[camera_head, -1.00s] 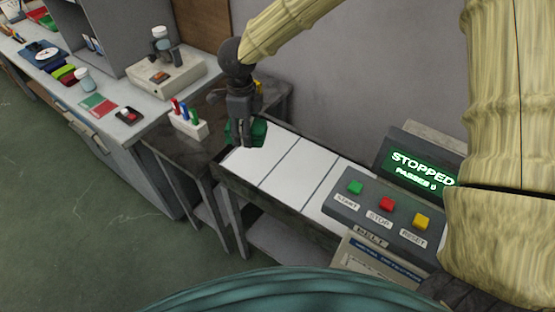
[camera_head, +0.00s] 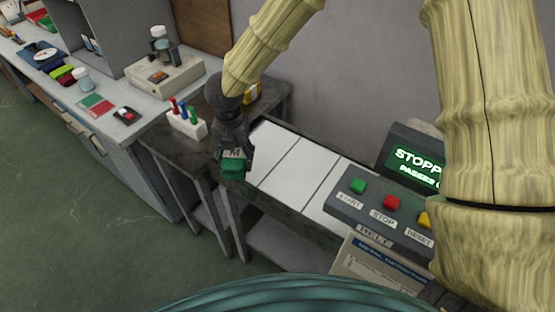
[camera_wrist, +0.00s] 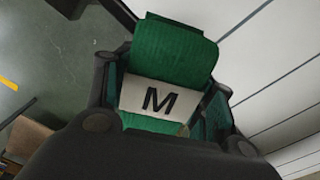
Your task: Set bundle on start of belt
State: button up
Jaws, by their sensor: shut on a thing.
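A green bundle (camera_head: 233,166) with a pale band marked M is held in my gripper (camera_head: 236,153). In the wrist view the bundle (camera_wrist: 172,52) sits between both fingers, its band facing the camera. My gripper is shut on it at the left end of the white belt (camera_head: 277,160). In the head view the bundle overlaps the belt's front left corner. I cannot tell whether it touches the belt. The wrist view shows white belt panels to the right and floor to the left.
The belt panel has green START (camera_head: 358,186), red STOP (camera_head: 391,203) and yellow RESET buttons. A screen (camera_head: 418,167) reads STOPP, the rest hidden by my arm. A white holder (camera_head: 187,125) with coloured pens stands left of the belt. Most of the belt is clear.

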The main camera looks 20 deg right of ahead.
jog(key=m, duration=0.2)
jog(key=s+f+m, duration=0.1)
jog(key=f+m, duration=0.1)
jog(key=m, duration=0.1)
jog(key=shift+s+a+f+m+b, duration=0.1)
jog(key=shift+s+a+m+b, duration=0.05)
jog(key=shift+a+m+b, duration=0.2)
jog(key=p, duration=0.5)
send_over(278, 158)
jog(key=shift+f, duration=0.75)
jog(key=shift+f+p, duration=0.6)
jog(key=shift+f, duration=1.15)
jog(key=shift+f, duration=0.15)
jog(key=o, duration=1.1)
notch_tip(278, 158, up, 12)
jog(key=b, duration=0.3)
jog(key=shift+r, duration=0.2)
